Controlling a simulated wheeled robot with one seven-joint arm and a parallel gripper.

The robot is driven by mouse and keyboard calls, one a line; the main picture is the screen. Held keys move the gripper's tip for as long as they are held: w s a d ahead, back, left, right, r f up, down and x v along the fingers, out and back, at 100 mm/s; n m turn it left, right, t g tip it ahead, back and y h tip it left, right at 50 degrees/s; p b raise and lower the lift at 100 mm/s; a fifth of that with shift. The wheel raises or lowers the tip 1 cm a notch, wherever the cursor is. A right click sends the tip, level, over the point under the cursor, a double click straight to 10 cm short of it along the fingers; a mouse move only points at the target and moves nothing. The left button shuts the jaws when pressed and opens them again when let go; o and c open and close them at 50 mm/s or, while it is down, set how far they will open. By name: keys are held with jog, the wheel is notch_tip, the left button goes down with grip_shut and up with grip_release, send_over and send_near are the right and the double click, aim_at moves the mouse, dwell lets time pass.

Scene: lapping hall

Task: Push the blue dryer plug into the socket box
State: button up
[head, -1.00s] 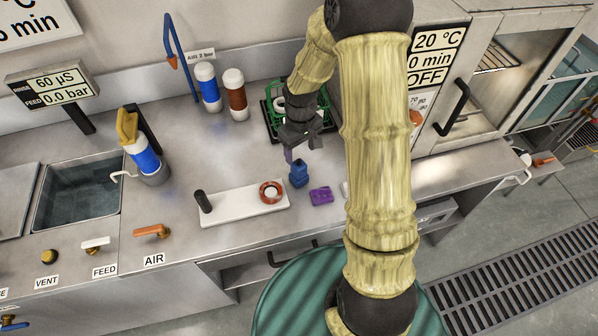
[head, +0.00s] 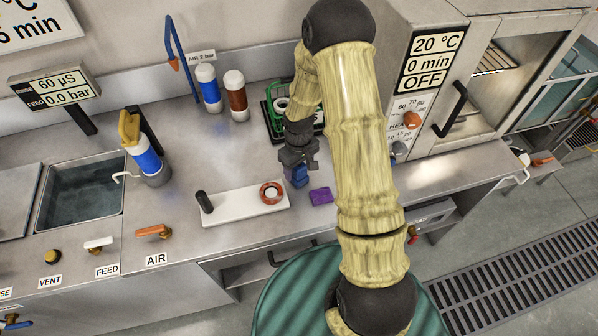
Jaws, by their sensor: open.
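The blue dryer plug (head: 299,180) stands on the steel counter, right of the white tray. My gripper (head: 298,168) is open and right at the top of the plug, with its fingers partly hiding it. I cannot tell whether the fingers touch the plug. I cannot make out a socket box for certain in this view; my arm covers part of the counter to the right.
A white tray (head: 232,209) holds a black peg and an orange-red ring. A purple block (head: 320,195) lies close right of the plug. An oven (head: 432,95) stands at the right.

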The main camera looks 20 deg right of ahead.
jog(key=shift+f, duration=0.35)
jog(key=c, duration=1.2)
jog(key=shift+r, duration=0.1)
notch_tip(320, 180, up, 10)
jog(key=shift+f+b, duration=0.1)
jog(key=shift+b, duration=0.4)
jog(key=shift+d, duration=0.1)
